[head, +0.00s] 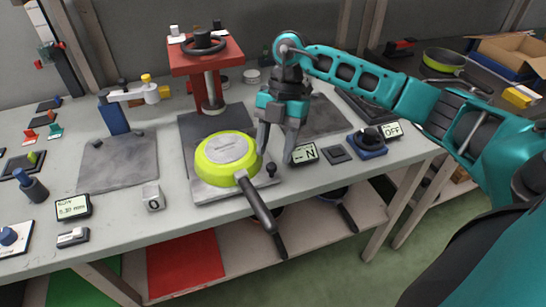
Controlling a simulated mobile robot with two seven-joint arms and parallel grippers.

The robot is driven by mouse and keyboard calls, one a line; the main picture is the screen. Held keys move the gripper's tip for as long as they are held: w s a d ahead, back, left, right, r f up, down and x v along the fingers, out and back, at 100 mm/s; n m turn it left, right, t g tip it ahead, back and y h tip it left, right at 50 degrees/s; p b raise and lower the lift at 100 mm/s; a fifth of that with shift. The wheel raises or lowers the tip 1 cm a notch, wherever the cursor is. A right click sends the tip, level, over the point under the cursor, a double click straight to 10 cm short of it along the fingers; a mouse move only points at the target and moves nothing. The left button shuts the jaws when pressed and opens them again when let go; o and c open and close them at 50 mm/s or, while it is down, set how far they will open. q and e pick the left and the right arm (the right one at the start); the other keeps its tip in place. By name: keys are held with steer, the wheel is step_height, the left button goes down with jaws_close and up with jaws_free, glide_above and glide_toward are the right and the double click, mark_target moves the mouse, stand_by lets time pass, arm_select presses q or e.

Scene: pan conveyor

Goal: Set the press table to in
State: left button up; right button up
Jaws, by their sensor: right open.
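The press (208,70) has a red head with a black wheel on top and a metal ram below. The press table (206,192) is a pale metal plate in front of the ram, toward the bench's front edge. A lime green pan (224,150) lies on it, its dark handle pointing over the front edge. A small black knob (271,169) stands by the plate's right side. My right gripper (275,155) is open, fingers pointing down, just behind and above the knob and right of the pan. Whether it touches anything is unclear. My left gripper is not in view.
A display reading "N" (304,153) sits just right of the gripper. A blue-based knob (368,143) and an OFF display (390,130) are farther right. A blue stand with an arm (113,115) is on the left. Pan handles show on the shelf below.

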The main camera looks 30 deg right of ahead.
steer(key=shift+x, duration=1.35)
steer(key=shift+c, duration=0.3)
jaws_close()
